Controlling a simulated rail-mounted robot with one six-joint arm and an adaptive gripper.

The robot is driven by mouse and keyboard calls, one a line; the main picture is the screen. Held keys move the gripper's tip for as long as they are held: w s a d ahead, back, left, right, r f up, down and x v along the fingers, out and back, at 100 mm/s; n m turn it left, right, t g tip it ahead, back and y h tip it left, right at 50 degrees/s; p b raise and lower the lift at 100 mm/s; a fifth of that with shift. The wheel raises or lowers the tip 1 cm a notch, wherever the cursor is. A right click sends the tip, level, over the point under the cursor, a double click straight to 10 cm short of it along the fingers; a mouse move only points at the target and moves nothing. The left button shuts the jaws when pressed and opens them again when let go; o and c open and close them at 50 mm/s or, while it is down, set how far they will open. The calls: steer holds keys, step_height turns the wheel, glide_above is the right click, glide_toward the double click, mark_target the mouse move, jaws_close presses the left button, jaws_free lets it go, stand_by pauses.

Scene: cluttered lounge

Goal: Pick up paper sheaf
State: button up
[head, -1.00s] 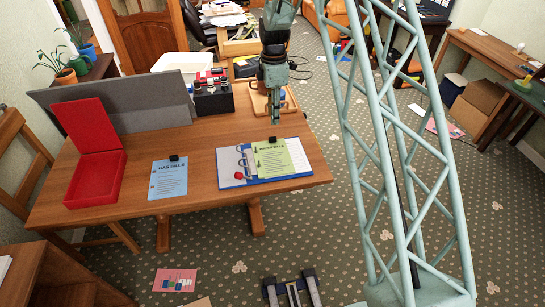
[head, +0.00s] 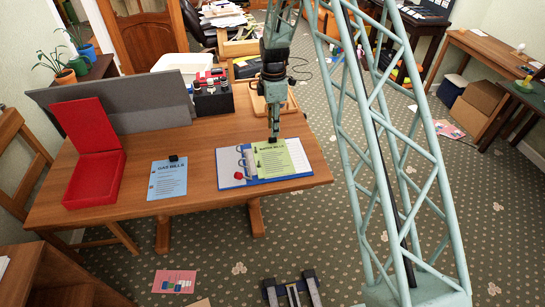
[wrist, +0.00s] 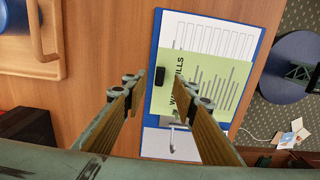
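A green paper sheaf (head: 284,160), headed with a bills title and bound by a black clip, lies on an open blue binder (head: 250,184) at the table's right side. It also shows in the wrist view (wrist: 220,82), with the clip (wrist: 160,76) between my fingers. My gripper (head: 274,138) points down at the clip edge. In the wrist view, the two fingers of my gripper (wrist: 162,86) stand apart with nothing held. Whether the fingertips touch the clip is unclear. A blue sheaf (head: 168,180) titled "GAS BILLS", also clipped, lies left of the binder.
A red open box (head: 95,180) stands at the table's left. Bare tabletop lies between the sheaves.

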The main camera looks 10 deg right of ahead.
steer(key=shift+f+b, duration=0.55)
steer(key=shift+f, duration=2.05)
jaws_close()
